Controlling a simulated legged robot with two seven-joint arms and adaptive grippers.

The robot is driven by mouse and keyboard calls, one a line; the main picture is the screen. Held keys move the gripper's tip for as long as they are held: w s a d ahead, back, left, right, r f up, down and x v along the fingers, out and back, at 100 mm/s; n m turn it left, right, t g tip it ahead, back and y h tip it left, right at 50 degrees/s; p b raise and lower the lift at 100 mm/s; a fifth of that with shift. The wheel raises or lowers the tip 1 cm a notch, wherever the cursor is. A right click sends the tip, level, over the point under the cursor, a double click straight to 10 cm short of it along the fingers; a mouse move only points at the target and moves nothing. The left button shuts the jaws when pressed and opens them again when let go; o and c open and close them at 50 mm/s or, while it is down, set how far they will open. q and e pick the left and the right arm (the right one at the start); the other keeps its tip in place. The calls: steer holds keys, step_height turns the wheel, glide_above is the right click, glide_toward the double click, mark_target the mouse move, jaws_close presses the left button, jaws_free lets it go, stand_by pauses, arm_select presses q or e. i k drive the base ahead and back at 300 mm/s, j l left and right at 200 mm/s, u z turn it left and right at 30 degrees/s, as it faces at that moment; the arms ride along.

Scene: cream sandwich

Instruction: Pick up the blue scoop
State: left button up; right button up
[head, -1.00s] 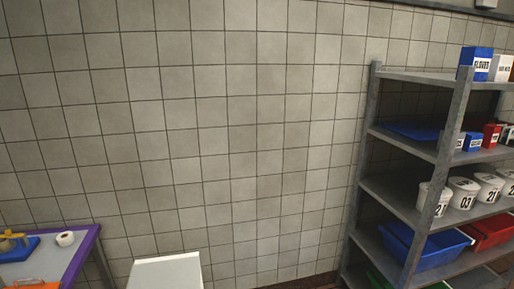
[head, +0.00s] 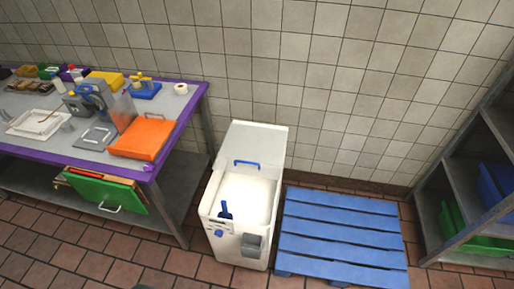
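The blue scoop (head: 225,210) stands in the open white bin (head: 273,165), near the left front of its opening. Its blue handle sticks up, and its lower part looks hidden in the white contents (head: 246,197). A blue bar handle (head: 247,163) is at the back of the opening. Neither of my grippers can be made out in the head view.
A purple-edged table (head: 190,108) with an orange board (head: 143,137) and several tools stands left of the bin. A blue pallet (head: 340,222) lies on the floor to its right. A grey shelf (head: 462,170) stands at the far right. Tiled floor shows in front of the table.

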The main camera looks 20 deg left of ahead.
mark_target(224, 214)
steer(key=u, duration=1.25)
